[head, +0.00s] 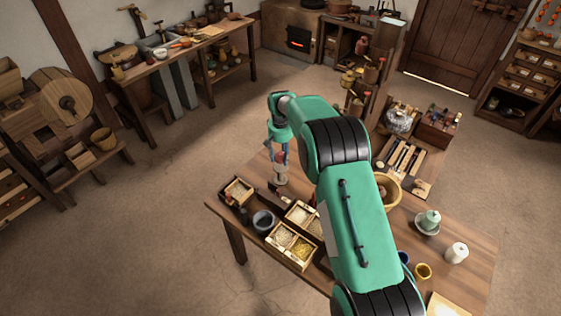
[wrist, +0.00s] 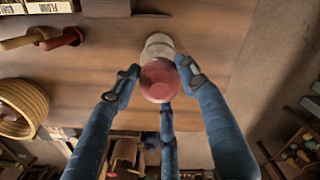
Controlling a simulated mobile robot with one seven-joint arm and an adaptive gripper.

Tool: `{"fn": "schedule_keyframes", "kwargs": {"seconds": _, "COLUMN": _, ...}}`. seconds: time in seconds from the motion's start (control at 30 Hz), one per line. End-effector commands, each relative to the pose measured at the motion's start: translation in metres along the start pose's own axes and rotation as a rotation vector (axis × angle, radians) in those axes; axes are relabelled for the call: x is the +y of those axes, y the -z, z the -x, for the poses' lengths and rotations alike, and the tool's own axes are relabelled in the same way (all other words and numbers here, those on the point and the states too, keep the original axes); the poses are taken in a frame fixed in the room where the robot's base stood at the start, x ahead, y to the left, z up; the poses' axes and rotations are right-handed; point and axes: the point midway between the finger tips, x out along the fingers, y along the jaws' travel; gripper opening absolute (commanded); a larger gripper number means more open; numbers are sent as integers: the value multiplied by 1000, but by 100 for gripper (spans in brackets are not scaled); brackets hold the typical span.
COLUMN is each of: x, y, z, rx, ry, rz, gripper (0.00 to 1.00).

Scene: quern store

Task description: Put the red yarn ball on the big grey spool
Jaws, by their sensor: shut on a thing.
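The red yarn ball (wrist: 160,80) is between the fingers of my gripper (wrist: 157,80) in the wrist view. In the head view, my gripper (head: 280,154) is shut on the ball (head: 281,157), which the fingers partly hide. The big grey spool (head: 281,177) stands on the wooden table directly below the ball. The spool (wrist: 157,45) shows just beyond the ball in the wrist view. I cannot tell whether the ball touches the spool's top.
A wooden box (head: 238,190), a dark mortar (head: 263,221) and trays of grain (head: 292,246) stand on the table (head: 480,222) left of my arm. A yellow basket (head: 388,190) and a white jar (head: 457,253) stand right of it. The table edge is close to the spool.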

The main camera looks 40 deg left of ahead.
Motion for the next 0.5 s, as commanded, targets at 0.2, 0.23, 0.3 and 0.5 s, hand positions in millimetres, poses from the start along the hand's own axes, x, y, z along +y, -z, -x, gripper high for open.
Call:
{"fn": "schedule_keyframes", "kwargs": {"seconds": 0.2, "x": 0, "y": -1, "z": -23, "rx": -3, "ry": 0, "rz": 0, "gripper": 18}}
{"fn": "schedule_keyframes", "kwargs": {"seconds": 0.23, "x": 0, "y": -1, "z": -26, "rx": -3, "ry": 0, "rz": 0, "gripper": 18}}
{"fn": "schedule_keyframes", "kwargs": {"seconds": 0.3, "x": 0, "y": -1, "z": -31, "rx": -2, "ry": 0, "rz": 0, "gripper": 18}}
{"fn": "schedule_keyframes", "kwargs": {"seconds": 0.5, "x": 0, "y": -1, "z": -32, "rx": -1, "ry": 0, "rz": 0, "gripper": 18}}
